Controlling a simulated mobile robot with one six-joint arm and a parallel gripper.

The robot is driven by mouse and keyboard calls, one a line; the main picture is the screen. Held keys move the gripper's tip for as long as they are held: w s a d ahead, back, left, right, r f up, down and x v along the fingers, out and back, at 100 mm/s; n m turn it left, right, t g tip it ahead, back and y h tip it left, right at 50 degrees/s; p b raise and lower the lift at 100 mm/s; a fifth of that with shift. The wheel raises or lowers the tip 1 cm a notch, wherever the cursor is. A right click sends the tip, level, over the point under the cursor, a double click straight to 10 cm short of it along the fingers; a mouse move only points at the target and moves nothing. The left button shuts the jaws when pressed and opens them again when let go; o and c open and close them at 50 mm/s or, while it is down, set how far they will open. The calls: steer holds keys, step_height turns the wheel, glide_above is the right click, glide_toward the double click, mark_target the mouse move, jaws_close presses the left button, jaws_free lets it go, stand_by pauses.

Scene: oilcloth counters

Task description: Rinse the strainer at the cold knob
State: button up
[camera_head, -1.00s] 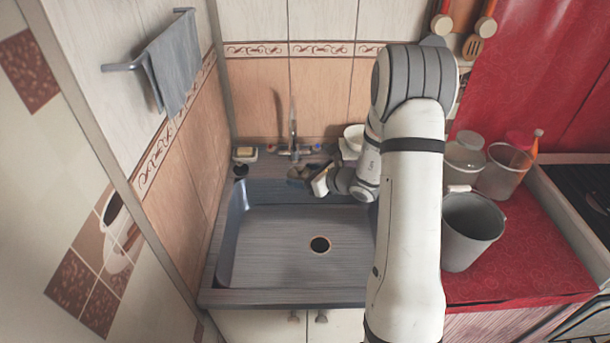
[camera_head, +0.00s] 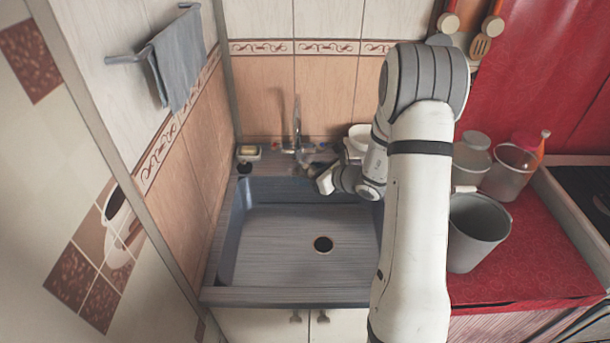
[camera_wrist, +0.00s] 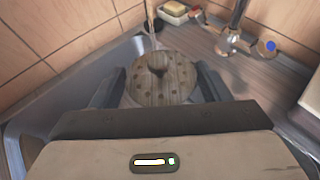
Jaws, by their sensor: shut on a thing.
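My gripper (camera_wrist: 158,90) is shut on the strainer (camera_wrist: 165,80), a round grey-brown disc with small holes and a central knob, seen between the two fingers in the wrist view. In the head view my gripper (camera_head: 311,169) is at the back edge of the sink, just in front of the tap (camera_head: 298,125); the strainer is too small and dark there to make out. The tap also shows in the wrist view (camera_wrist: 236,28), beyond the strainer. The cold knob (camera_wrist: 268,47), marked blue, is right of the tap, apart from the strainer. I cannot make out running water.
A soap dish (camera_head: 248,153) stands at the back left. A grey bucket (camera_head: 475,235) and jars (camera_head: 472,155) stand on the red counter at the right. A towel (camera_head: 178,65) hangs on the left wall.

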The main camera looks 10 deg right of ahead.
steer(key=shift+s+a, duration=0.1)
steer(key=shift+a, duration=0.15)
steer(key=shift+d, duration=0.1)
steer(key=shift+w+d, duration=0.25)
steer(key=shift+d, duration=0.25)
steer(key=shift+a+b, duration=0.1)
steer(key=shift+b, duration=0.25)
steer(key=shift+s+a+b, duration=0.25)
steer(key=shift+a+b, duration=0.15)
steer(key=shift+a, duration=0.1)
steer(key=shift+s+d+b, duration=0.25)
steer(key=shift+s+d, duration=0.25)
steer(key=shift+s, duration=0.75)
steer(key=shift+s+d+b, duration=0.3)
steer(key=shift+s+d, duration=0.25)
steer(key=shift+s, duration=0.65)
steer(key=shift+s+d+b, duration=0.25)
steer(key=shift+s+d, duration=0.25)
steer(key=shift+s, duration=0.75)
